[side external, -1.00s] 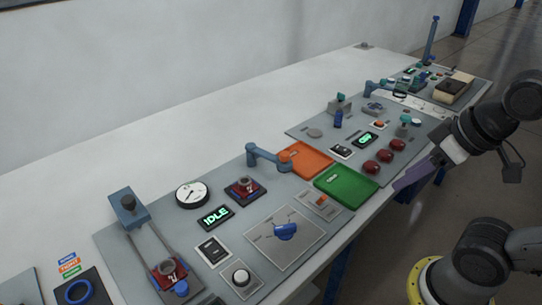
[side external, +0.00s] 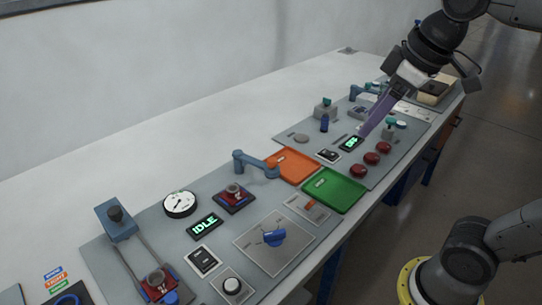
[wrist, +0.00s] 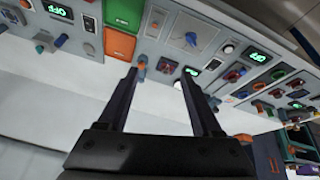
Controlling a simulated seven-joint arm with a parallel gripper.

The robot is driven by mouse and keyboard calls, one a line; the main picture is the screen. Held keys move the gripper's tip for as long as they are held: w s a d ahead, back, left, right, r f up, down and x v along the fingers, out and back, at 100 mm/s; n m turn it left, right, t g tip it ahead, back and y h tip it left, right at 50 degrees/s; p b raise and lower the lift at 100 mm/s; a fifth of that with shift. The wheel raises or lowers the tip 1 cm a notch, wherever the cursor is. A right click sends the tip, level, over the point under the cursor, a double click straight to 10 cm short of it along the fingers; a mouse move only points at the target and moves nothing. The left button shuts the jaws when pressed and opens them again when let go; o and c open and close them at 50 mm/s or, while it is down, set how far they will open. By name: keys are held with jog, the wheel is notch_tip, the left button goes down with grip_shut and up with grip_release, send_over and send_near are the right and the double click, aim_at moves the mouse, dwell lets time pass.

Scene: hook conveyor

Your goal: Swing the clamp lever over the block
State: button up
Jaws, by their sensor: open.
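The clamp lever (side external: 256,162) is a blue arm on a post beside the orange tray. In the side view it points right, toward that tray and away from the block. The red block (side external: 234,193) sits in a dark fixture just below and left of the lever. My gripper (side external: 366,130) is open and empty above the far panel, to the right of both. In the wrist view my gripper (wrist: 159,75) has its fingers spread, with the lever (wrist: 142,63) and the block (wrist: 168,66) seen beyond the fingertips. Both are still some distance away.
The orange tray (side external: 292,166) and green tray (side external: 334,190) lie right of the lever. A round gauge (side external: 179,203), an IDLE display (side external: 204,226) and a blue knob (side external: 275,238) are nearby. The white table (side external: 130,150) behind the panels is mostly clear.

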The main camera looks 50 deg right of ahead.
jog(key=w+r+n, duration=0.1)
jog(key=w+r, duration=0.1)
jog(key=w, duration=0.5)
jog(key=n+g, duration=0.1)
jog(key=g, duration=0.4)
send_over(272, 159)
notch_tip(272, 159, down, 13)
notch_tip(272, 159, down, 14)
jog(key=shift+r, duration=0.25)
grip_shut()
